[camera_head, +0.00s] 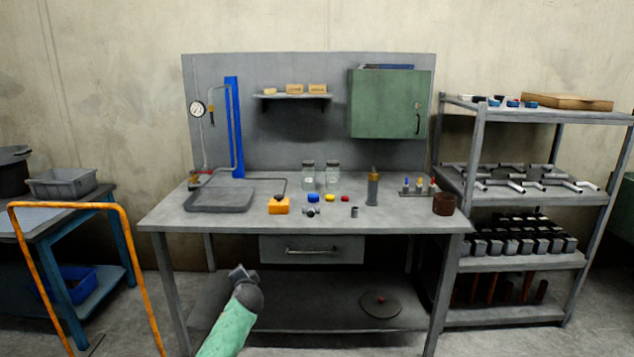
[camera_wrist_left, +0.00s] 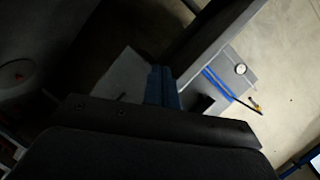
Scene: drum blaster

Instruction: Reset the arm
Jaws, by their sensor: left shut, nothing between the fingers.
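My left arm (camera_head: 230,325), with a green sleeve-like link, comes up from the bottom of the head view, left of centre. Its dark end, with the left gripper (camera_head: 239,271), is in front of the workbench, below the tabletop and left of the drawer. In the left wrist view the blue fingers (camera_wrist_left: 162,86) are together with nothing between them. The grey workbench (camera_head: 375,219) stands ahead. My right gripper is in neither view.
The bench holds a grey tray (camera_head: 220,209), an orange block (camera_head: 278,206), jars (camera_head: 308,175) and small parts. A drawer (camera_head: 330,250) is under the top; a round disc (camera_head: 380,304) lies on the lower shelf. An orange rail (camera_head: 135,250) stands left, a shelf rack (camera_head: 520,263) right.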

